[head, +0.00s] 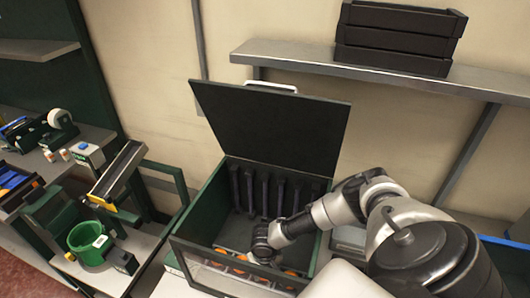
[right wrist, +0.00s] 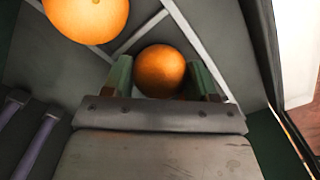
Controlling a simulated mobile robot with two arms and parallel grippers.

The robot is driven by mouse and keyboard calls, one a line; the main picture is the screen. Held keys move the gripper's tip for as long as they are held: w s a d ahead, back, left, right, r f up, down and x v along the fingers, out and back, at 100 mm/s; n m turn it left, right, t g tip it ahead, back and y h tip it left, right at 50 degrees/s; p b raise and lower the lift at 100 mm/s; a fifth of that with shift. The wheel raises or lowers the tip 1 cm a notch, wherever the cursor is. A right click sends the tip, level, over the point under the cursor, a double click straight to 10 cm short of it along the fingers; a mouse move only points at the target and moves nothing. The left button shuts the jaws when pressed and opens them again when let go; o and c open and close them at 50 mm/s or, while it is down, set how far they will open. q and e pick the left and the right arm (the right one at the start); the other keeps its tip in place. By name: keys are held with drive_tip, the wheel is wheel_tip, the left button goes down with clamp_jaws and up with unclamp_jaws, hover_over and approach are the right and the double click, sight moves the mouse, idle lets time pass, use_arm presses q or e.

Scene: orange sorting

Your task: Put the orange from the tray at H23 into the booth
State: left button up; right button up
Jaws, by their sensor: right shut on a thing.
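The booth (head: 205,215) is a dark green box with its lid (head: 272,125) standing open and a clear front. My right arm reaches down into it, with the right gripper (head: 264,256) low inside. In the right wrist view the right gripper (right wrist: 160,80) has its green fingers on either side of an orange (right wrist: 160,68), shut on it. A second orange (right wrist: 88,14) lies beyond, to the upper left, near pale divider strips. Bits of orange colour show low in the box in the head view, partly hidden by my arm. My left gripper is out of view.
Dark strips hang along the box's back wall. A stand with a green bucket (head: 92,240) is at left, with a tape dispenser (head: 58,122) on the bench. Black crates (head: 395,38) sit on the wall shelf (head: 370,75). A blue-edged bin (head: 505,262) is at right.

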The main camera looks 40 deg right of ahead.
drive_tip(key=shift+f, duration=0.1)
drive_tip(key=o, duration=0.9)
drive_tip(key=shift+o, duration=0.2)
wheel_tip(320, 180, up, 12)
drive_tip(key=b, duration=0.2)
drive_tip(key=shift+r, duration=0.2)
drive_tip(key=shift+w, duration=0.1)
